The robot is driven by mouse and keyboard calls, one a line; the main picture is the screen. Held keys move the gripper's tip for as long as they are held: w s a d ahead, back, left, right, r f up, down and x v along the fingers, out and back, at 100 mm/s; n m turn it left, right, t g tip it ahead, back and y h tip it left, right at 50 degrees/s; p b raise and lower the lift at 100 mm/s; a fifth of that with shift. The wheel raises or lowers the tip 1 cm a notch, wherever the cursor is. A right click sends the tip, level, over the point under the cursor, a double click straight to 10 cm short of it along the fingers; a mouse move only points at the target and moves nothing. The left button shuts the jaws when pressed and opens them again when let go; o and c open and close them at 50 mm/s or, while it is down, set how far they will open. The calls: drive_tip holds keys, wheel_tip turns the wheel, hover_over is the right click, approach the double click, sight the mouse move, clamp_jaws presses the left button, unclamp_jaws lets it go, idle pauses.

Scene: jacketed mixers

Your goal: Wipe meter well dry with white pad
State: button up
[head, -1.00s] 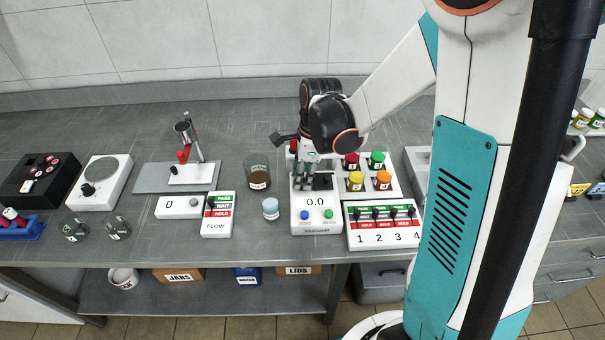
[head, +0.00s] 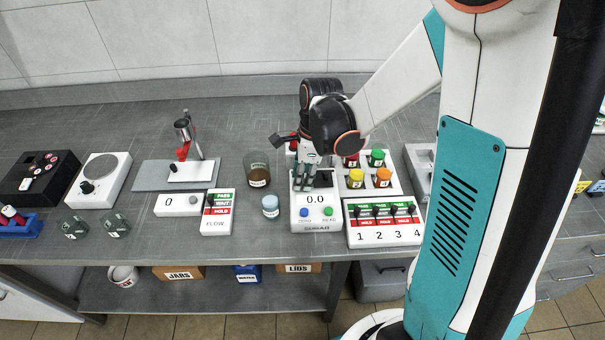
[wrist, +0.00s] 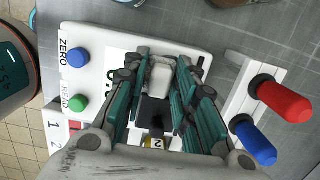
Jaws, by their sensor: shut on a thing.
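The meter (head: 316,219) is a white box with a 0.0 display, a blue ZERO button and a green READ button. Its well (head: 323,179) is a dark square recess at the back of its top; the well also shows in the wrist view (wrist: 150,112), partly behind my fingers. My gripper (head: 306,181) points down over the meter, beside the well. In the wrist view my gripper (wrist: 161,78) is shut on a small white pad (wrist: 160,73). I cannot tell whether the pad touches the meter, and any moisture in the well is not visible.
A rack of coloured-cap jars (head: 356,180) stands right of the meter, with a numbered switch panel (head: 383,222) in front. A brown jar (head: 258,172) and a pale blue-capped vial (head: 270,207) stand left. Red and blue handles (wrist: 270,120) are close beside my gripper.

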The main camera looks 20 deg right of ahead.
drive_tip(key=shift+w+d, duration=0.2)
drive_tip(key=shift+w, duration=0.3)
drive_tip(key=shift+w+d, duration=0.15)
drive_tip(key=shift+w, duration=0.3)
drive_tip(key=shift+s+f, duration=0.1)
drive_tip(key=shift+s+a, duration=0.3)
drive_tip(key=shift+s, duration=0.55)
drive_tip(key=shift+w, duration=0.1)
drive_tip(key=shift+w+d+b, duration=0.3)
drive_tip(key=shift+w+b, duration=0.1)
drive_tip(key=shift+w, duration=0.5)
drive_tip(key=shift+s, duration=0.15)
